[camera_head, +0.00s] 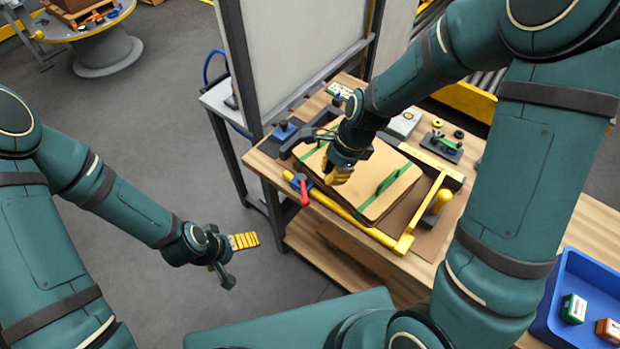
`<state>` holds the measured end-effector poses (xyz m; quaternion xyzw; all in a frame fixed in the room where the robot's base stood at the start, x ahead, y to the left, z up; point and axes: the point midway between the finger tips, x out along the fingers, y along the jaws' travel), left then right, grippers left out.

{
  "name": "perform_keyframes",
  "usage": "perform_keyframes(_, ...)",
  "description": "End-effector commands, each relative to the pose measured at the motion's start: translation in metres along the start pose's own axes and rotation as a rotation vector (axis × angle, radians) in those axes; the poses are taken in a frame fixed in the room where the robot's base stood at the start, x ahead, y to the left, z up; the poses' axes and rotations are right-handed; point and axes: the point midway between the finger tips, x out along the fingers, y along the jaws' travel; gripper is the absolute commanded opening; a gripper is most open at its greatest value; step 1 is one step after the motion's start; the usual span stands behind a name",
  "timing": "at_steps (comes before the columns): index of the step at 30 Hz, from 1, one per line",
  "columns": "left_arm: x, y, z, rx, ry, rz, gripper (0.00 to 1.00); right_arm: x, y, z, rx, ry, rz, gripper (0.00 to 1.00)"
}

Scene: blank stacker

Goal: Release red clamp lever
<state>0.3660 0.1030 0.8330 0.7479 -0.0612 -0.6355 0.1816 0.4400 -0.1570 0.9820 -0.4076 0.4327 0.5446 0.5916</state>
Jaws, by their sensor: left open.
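My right gripper (335,172) hangs over the left part of this stack, up and to the right of the lever in the picture. It looks apart from the lever. Its yellow finger pads show, but its opening is hidden by the angle. My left gripper (236,259) is open and empty over the floor, left of the bench and well away from the lever.
A yellow frame (345,217) runs along the stack's front and right sides. A green strap (388,183) crosses the stack. A blue clamp (284,130) sits behind the lever. A pale upright panel (298,55) stands at the bench's back left. A blue tray (553,295) is at lower right.

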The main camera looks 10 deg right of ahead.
Motion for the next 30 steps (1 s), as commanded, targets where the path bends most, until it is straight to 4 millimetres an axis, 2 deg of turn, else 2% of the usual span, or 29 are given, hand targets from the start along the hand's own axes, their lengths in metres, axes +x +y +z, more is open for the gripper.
perform_keyframes(4,-0.002,0.001,-0.001,-0.001,0.001,0.000,0.98,-0.006,-0.001,0.001,0.036,-0.001,0.002,0.00)
perform_keyframes(15,0.000,0.000,0.000,0.000,0.001,0.000,0.98,-0.001,-0.001,0.001,0.035,-0.001,0.004,0.00)
perform_keyframes(20,0.005,-0.002,0.000,0.000,0.000,-0.001,0.98,0.019,0.000,0.000,0.035,-0.001,0.007,0.00)
perform_keyframes(30,0.015,-0.005,0.005,0.003,-0.009,0.000,0.98,0.076,0.000,0.000,0.035,-0.001,0.005,0.00)
